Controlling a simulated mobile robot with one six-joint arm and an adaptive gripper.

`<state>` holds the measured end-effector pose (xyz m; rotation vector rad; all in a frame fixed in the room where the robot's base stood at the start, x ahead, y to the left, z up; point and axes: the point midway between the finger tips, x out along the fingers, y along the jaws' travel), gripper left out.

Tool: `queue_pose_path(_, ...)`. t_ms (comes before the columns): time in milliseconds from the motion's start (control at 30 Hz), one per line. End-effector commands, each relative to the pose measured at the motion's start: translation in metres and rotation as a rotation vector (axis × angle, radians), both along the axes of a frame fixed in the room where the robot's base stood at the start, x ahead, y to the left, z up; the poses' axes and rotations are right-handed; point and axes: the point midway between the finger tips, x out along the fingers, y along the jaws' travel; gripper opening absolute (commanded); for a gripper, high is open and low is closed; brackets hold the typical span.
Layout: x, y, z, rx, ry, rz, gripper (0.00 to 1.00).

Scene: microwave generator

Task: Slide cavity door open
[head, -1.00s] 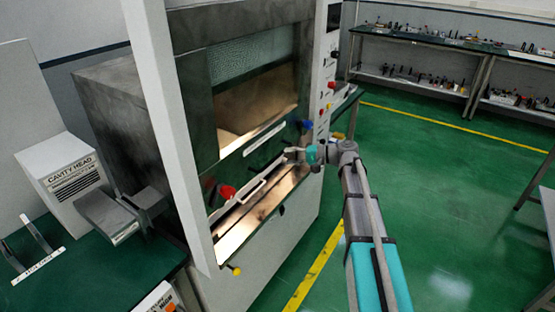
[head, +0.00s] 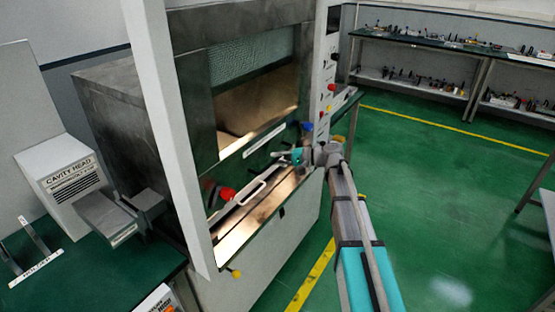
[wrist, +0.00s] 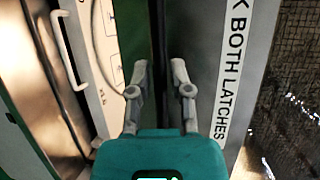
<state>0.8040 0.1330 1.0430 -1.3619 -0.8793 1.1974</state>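The cavity door (head: 243,140) is a framed panel with a mesh window and a white label strip along its lower edge. It hangs on the front of the large grey cabinet, with a lit opening below it. In the wrist view the door's grey frame (wrist: 205,60) shows at right, with label text ending "BOTH LATCHES". My gripper (head: 280,157) is just below and right of the door's lower edge. In the wrist view my gripper (wrist: 159,72) has its fingers apart, with a dark gap and the frame's edge beyond them. I cannot tell whether it touches the door.
A red knob (head: 227,193) and a blue knob (head: 307,126) flank the opening. A white handle (head: 252,193) lies on the lower ledge. Green floor is free at right.

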Motion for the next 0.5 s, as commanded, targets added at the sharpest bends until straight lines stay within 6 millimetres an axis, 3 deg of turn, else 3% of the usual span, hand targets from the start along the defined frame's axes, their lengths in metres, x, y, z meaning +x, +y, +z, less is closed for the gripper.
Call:
queue_pose_path(100, 0.0, -0.0001, 0.0, 0.0, 0.0, 0.0, 0.0)
queue_pose_path(500, -0.0001, -0.0001, 0.0017, 0.0, 0.0, 0.0, 0.0)
